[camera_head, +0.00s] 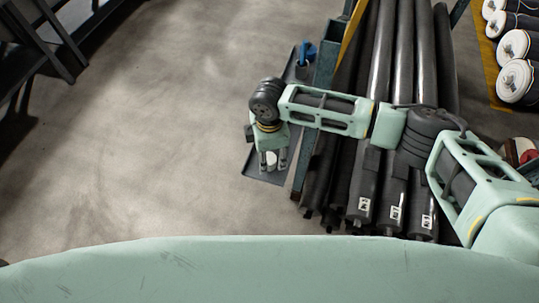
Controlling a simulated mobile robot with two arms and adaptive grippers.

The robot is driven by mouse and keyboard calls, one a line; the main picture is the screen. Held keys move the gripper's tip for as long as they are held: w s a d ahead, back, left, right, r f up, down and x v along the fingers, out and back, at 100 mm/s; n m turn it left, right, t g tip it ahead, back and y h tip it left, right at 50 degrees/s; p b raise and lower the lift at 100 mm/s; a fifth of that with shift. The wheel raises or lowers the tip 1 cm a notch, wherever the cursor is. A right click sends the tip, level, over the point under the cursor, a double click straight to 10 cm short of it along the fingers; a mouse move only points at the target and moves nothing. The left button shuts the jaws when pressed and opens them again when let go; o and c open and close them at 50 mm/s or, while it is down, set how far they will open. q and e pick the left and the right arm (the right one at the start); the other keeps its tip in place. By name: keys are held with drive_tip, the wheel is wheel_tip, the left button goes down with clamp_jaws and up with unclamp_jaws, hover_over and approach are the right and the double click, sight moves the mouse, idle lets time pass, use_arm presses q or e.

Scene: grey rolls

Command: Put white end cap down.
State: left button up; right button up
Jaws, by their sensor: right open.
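My right gripper (272,167) points down over a narrow dark shelf (257,175) on the left side of the roll rack. Its two fingers are open. The white end cap (271,158) shows between the fingers, low over the shelf. I cannot tell whether it touches a finger or rests fully on the shelf. The wrist and gripper body hide part of the shelf. My left gripper is not in view.
Long grey rolls (398,60) with white labels lie in the rack right of the shelf, under my right arm. A blue object (308,50) stands in a dark holder farther back. White rolls (515,80) lie at far right.

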sight(270, 158)
wheel_tip(270, 158, up, 10)
drive_tip(key=b, duration=0.2)
drive_tip(key=shift+r, duration=0.25)
